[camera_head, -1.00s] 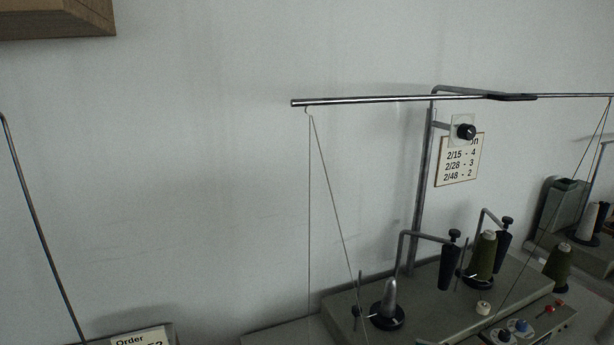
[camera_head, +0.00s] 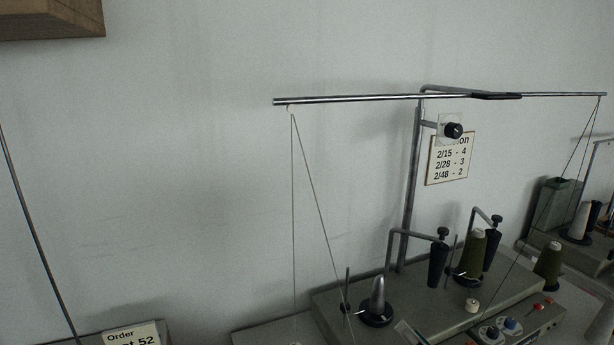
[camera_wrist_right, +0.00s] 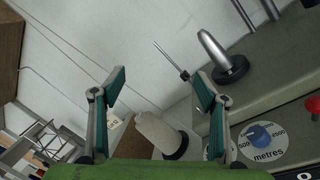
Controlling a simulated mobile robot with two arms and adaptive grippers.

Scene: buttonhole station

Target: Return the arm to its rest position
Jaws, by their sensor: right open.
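My right gripper (camera_wrist_right: 158,78) shows in the right wrist view, with its two teal-padded fingers apart and nothing held between them. A pale cone (camera_wrist_right: 160,134) on a dark base stands beyond the fingers, lower in that view. A silver cone (camera_wrist_right: 212,50) on a black disc is just past the right finger. The same silver cone stands on the grey machine top in the head view (camera_head: 378,296). I cannot make out the right gripper clearly in the head view. My left gripper is in neither view.
A thread stand with a long metal bar (camera_head: 350,98) rises over the machine (camera_head: 340,300), threads hanging from it. Green cones (camera_head: 470,256), dials (camera_head: 510,326) and a number sign (camera_head: 450,160) are on the right. An order card (camera_head: 132,335) is lower left.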

